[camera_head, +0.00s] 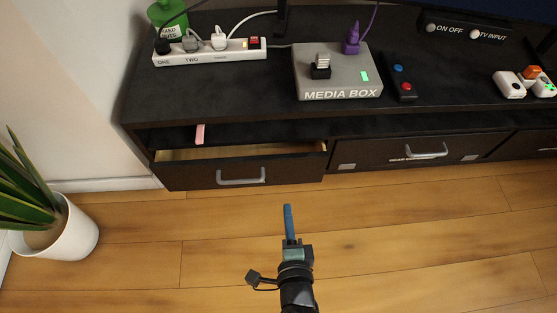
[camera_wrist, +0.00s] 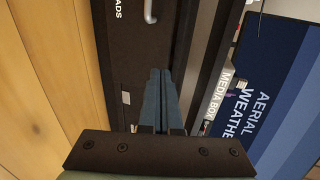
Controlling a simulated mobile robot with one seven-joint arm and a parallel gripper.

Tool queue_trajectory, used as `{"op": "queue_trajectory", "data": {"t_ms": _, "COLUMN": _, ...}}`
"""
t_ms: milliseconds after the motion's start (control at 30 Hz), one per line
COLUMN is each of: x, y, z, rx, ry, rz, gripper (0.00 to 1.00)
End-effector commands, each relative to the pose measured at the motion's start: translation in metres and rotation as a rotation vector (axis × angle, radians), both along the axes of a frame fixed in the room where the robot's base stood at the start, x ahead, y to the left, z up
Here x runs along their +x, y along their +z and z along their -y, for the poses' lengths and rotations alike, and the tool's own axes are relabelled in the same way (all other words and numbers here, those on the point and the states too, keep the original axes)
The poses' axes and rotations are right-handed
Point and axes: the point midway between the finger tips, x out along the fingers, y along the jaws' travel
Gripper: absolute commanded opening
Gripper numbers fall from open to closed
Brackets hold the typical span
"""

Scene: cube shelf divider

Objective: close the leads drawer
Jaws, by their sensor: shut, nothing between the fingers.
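The leads drawer (camera_head: 200,178) is the dark left drawer of the cabinet. It stands pulled partly out, its pale wooden inside (camera_head: 240,152) showing behind the front. Its grey bar handle (camera_head: 241,176) faces me. In the wrist view its dark front (camera_wrist: 125,50) shows the letters "ADS" and the end of the handle at the top; the rest of the label is cut off. My gripper (camera_head: 288,208) is shut and empty, its blue fingers together. It is in front of the drawer's right part, apart from the front in the head view.
The closed middle drawer (camera_head: 400,157) is to the right. A media box (camera_head: 338,75), a power strip (camera_head: 210,52) and controllers (camera_head: 510,85) stand on the cabinet top. A pink strip (camera_head: 200,133) lies on the shelf above the drawer. A potted plant (camera_head: 60,235) stands left; the wooden floor is clear.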

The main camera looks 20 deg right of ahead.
Motion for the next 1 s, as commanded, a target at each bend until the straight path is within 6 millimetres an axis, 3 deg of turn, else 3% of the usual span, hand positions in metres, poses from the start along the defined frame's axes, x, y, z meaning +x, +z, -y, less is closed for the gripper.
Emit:
{"op": "queue_trajectory", "data": {"t_ms": 167, "x": 0.02, "y": -0.008, "z": 0.007, "rx": -0.002, "ry": -0.003, "rz": 0.005, "gripper": 0.0}}
{"op": "queue_trajectory", "data": {"t_ms": 533, "x": 0.087, "y": -0.031, "z": 0.03, "rx": -0.001, "ry": -0.003, "rz": 0.003, "gripper": 0.0}}
{"op": "queue_trajectory", "data": {"t_ms": 633, "x": 0.103, "y": -0.029, "z": 0.034, "rx": -0.001, "ry": -0.001, "rz": 0.003, "gripper": 0.0}}
{"op": "queue_trajectory", "data": {"t_ms": 800, "x": 0.12, "y": -0.029, "z": 0.039, "rx": -0.001, "ry": 0.0, "rz": 0.001, "gripper": 0.0}}
{"op": "queue_trajectory", "data": {"t_ms": 1000, "x": 0.127, "y": -0.029, "z": 0.041, "rx": -0.001, "ry": 0.001, "rz": 0.0, "gripper": 0.0}}
